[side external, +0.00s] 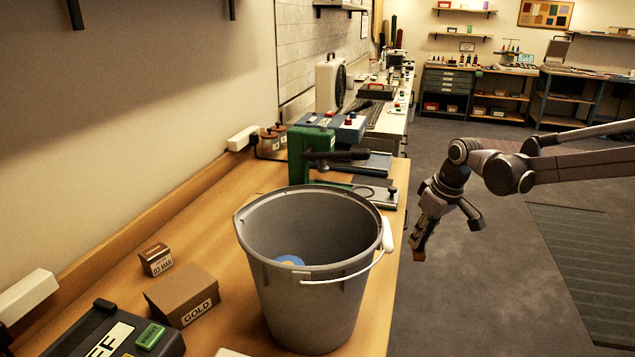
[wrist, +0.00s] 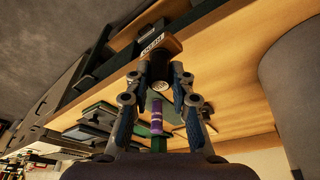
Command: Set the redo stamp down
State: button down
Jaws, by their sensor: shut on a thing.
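My gripper (side external: 433,212) hangs in the air over the floor, just off the right edge of the wooden bench (side external: 377,300). It is shut on the redo stamp (side external: 420,250), whose brown block hangs below the fingers. In the wrist view my gripper (wrist: 157,76) has a finger on each side of the stamp's dark handle. The stamp (wrist: 151,46) shows a wooden block with a pale label, too small to read surely. The bench (wrist: 235,70) lies behind it in that view.
A grey bucket (side external: 257,283) with a blue item inside stands at the bench's front edge, left of my gripper. Behind it is a green press (side external: 302,160). A GOLD box (side external: 181,291), a small labelled block (side external: 156,259) and a dark case (side external: 108,334) occupy the left side.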

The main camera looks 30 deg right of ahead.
aim_at(420, 255)
jog(key=s+a+f+m, duration=0.1)
jog(key=s+a+f, duration=0.3)
jog(key=s+f, duration=0.5)
jog(key=shift+f, duration=0.45)
jog(key=shift+a, duration=0.1)
jog(key=shift+n, duration=0.3)
jog(key=w+d+r, duration=0.1)
jog(key=w+r, duration=0.1)
jog(key=w+d+r, duration=0.1)
jog(key=w+r, duration=0.1)
jog(key=w+d+r, duration=0.1)
jog(key=w+r, duration=0.1)
jog(key=w, duration=0.1)
jog(key=shift+r, duration=0.3)
jog(key=w+d+r+n, duration=0.1)
jog(key=w+d+r, duration=0.2)
jog(key=r, duration=0.7)
jog(key=shift+w+d, duration=0.4)
jog(key=shift+w, duration=0.3)
jog(key=w+a+f, duration=0.1)
jog(key=a+f, duration=0.1)
jog(key=a, duration=0.1)
jog(key=w+a+f, duration=0.2)
jog(key=a, duration=0.2)
jog(key=w+a+f, duration=0.2)
jog(key=a+f, duration=0.1)
jog(key=shift+w+a+f, duration=0.1)
jog(key=shift+w+a, duration=0.05)
jog(key=shift+a, duration=0.05)
jog(key=shift+f, duration=1.8)
